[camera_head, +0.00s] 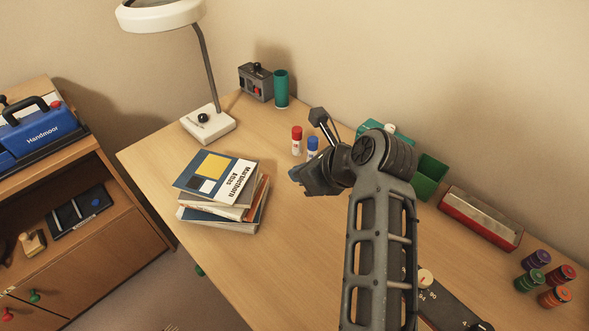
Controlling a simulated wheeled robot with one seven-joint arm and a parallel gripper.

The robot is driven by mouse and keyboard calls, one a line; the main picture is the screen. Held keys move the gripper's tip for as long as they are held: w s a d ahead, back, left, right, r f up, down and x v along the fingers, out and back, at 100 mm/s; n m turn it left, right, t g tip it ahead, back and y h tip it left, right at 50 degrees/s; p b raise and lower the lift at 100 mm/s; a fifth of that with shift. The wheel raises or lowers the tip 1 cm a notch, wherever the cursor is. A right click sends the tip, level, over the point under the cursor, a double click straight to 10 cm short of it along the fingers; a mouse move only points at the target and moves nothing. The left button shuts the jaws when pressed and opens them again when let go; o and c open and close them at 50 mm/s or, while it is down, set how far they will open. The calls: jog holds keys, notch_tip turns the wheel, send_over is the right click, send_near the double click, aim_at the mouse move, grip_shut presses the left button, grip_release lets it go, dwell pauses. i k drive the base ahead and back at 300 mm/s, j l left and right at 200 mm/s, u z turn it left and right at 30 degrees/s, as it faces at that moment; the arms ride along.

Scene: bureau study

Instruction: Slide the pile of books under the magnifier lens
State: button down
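A pile of several books (219,212) stands on the desk, left of my arm. The top book (215,179) has a blue, yellow and white cover. The magnifier (161,13) has a round white head at the top left, on a grey stem rising from a square white base (208,124). The base stands on the desk behind the pile. My gripper (305,181) is over the desk to the right of the pile, apart from it. Its fingers are seen from behind and side, so their opening cannot be made out.
Red and blue glue-stick-like tubes (297,140) stand behind my gripper. A grey box (256,82) and teal cylinder (281,88) stand at the back. A green container (429,177), a red-and-silver box (480,219) and several spools (538,259) are at right. Bare desk (240,262) lies before the pile.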

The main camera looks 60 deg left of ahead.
aim_at(215, 189)
jog(key=k, duration=1)
